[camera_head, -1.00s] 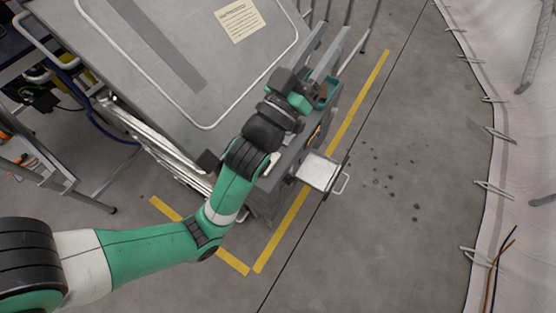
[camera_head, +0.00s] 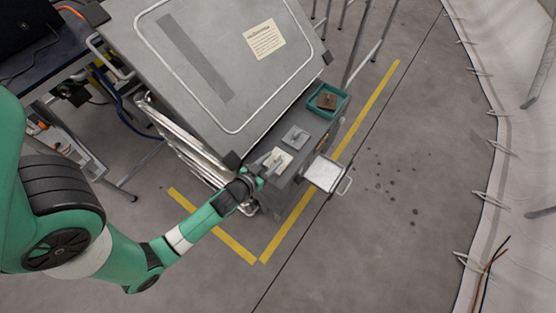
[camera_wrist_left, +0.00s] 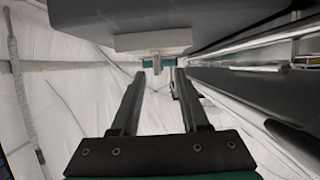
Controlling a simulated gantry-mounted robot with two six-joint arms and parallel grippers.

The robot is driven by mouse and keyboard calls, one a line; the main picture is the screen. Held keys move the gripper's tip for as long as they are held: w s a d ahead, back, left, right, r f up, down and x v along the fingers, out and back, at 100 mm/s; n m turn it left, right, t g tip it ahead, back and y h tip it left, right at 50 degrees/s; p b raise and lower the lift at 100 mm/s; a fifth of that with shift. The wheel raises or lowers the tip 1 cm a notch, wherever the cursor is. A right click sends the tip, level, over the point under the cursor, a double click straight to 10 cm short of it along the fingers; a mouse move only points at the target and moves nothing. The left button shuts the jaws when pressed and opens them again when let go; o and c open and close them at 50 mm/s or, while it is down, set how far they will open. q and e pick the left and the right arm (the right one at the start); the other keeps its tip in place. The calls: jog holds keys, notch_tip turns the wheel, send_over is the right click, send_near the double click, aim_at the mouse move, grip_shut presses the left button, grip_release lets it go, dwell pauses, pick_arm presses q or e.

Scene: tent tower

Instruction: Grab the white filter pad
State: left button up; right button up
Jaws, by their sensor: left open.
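The white filter pad (camera_head: 285,157) is a small pale slab with a raised grip, lying on the grey cart top at the near end of a row. My left gripper (camera_head: 262,174) is low beside its near-left edge. In the left wrist view, my left gripper (camera_wrist_left: 157,76) is open and empty. A pale slab (camera_wrist_left: 153,40), apparently the pad, is just beyond the fingertips, with its tab (camera_wrist_left: 157,64) centred between them. Any contact cannot be told. My right gripper is in neither view.
A grey pad (camera_head: 296,136) sits just beyond the white one, and a teal tray (camera_head: 343,105) holds a brown block (camera_head: 327,101). A white-bottomed tray (camera_head: 324,174) juts from the cart's side. A large grey panel (camera_head: 215,60) stands close on the left.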

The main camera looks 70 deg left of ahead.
aim_at(280, 154)
pick_arm(q)
jog(key=shift+w+a+f, duration=0.25)
jog(key=shift+w+a, duration=0.05)
jog(key=shift+w, duration=0.15)
jog(key=b+x, duration=0.1)
jog(key=x, duration=0.3)
jog(key=shift+w, duration=0.25)
jog(key=shift+w+a+f+b, duration=0.1)
jog(key=shift+w+a+b, duration=0.1)
jog(key=shift+w+b, duration=0.15)
jog(key=shift+c, duration=0.3)
grip_shut()
